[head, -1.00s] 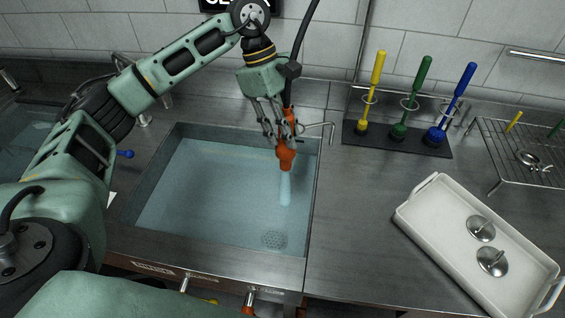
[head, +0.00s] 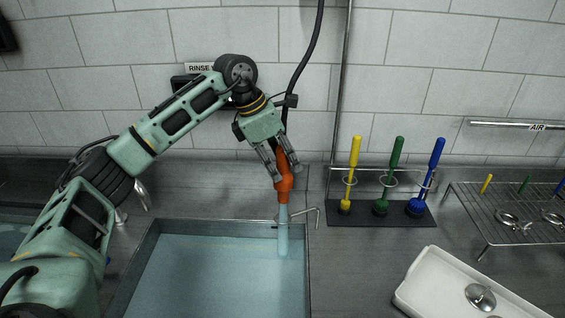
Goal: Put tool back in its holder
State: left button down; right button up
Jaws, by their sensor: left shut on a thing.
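The orange spray tool (head: 284,187) hangs nozzle down from a black hose (head: 303,65) that runs up out of view. My left gripper (head: 273,168) is shut on its upper part and holds it above the sink's back edge. A pale blue, see-through column (head: 283,232) reaches down from the nozzle; I cannot tell for sure that it is water. A wall sign (head: 199,68) reads "RINSE", with a dark fitting (head: 181,83) under it, partly hidden by my left arm. My right gripper is out of view.
A thin wire bracket (head: 318,213) stands by the sink's back right corner, close to the nozzle. The sink (head: 148,240) holds bluish water. To the right are a rack of yellow, green and blue brushes (head: 381,214), a wire rack (head: 507,215) and a white tray (head: 432,272).

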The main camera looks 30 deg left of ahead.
aim_at(282, 196)
pick_arm(q)
jog(key=shift+f+b, duration=0.9)
jog(key=shift+f, duration=0.4)
jog(key=shift+f+b, duration=0.95)
jog(key=shift+f, duration=0.45)
jog(key=shift+f+b, duration=0.65)
jog(key=shift+f, duration=0.3)
jog(key=shift+f+b, duration=0.95)
jog(key=shift+f, duration=0.5)
jog(key=shift+f+b, duration=0.35)
jog(key=shift+f, duration=0.15)
jog(key=c, duration=1.4)
grip_release()
jog(key=shift+o, duration=0.2)
